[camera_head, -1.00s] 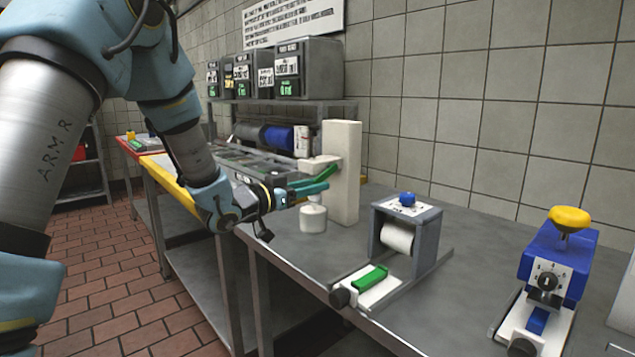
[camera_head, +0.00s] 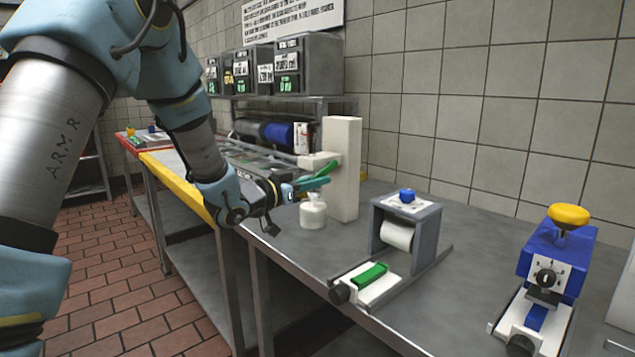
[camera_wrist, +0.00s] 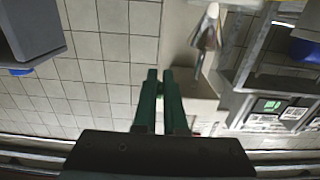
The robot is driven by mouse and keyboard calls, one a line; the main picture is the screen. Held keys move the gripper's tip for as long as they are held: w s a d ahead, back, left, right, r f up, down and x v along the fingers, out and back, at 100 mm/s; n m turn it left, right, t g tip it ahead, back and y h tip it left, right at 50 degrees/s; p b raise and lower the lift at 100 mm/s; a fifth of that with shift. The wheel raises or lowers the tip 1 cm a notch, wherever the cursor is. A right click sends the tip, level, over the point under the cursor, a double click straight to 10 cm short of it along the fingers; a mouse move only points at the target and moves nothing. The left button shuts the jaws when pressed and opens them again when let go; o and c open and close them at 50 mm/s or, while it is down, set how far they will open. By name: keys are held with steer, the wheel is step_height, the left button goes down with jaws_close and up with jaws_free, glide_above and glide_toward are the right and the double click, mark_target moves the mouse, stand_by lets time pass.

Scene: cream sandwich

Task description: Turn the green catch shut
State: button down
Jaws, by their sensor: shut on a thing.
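The green catch (camera_head: 328,170) is a thin bright green lever beside a tall white post (camera_head: 344,165), just below a white arm (camera_head: 318,160) that sticks out from the post. My gripper (camera_head: 318,183) has teal fingers and sits at the catch, to the left of the post. The fingers are nearly together in the wrist view (camera_wrist: 162,90), with a small green bit between them. The fingers partly cover the catch, so its exact angle is hard to tell.
A white lidded jar (camera_head: 313,213) stands just below my fingers. A grey roller frame (camera_head: 425,235) with a green block (camera_head: 371,274) before it stands to the right. A blue device (camera_head: 550,262) is further right. Grey boxes (camera_head: 307,65) sit on a shelf behind.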

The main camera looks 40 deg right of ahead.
stand_by(0.3)
steer(key=p, duration=0.2)
steer(key=r+y+p, duration=0.1)
steer(key=shift+a+r+p, duration=0.2)
steer(key=shift+r+p, duration=0.05)
steer(key=shift+p, duration=0.15)
steer(key=r+y+p, duration=0.1)
steer(key=y+p, duration=0.2)
steer(key=p, duration=0.4)
steer(key=shift+a+r, duration=0.15)
steer(key=shift+r, duration=0.05)
steer(key=shift+y+p, duration=0.4)
steer(key=shift+p, duration=0.55)
steer(key=shift+f, duration=0.2)
steer(key=c, duration=1)
jaws_free()
steer(key=shift+a, duration=0.1)
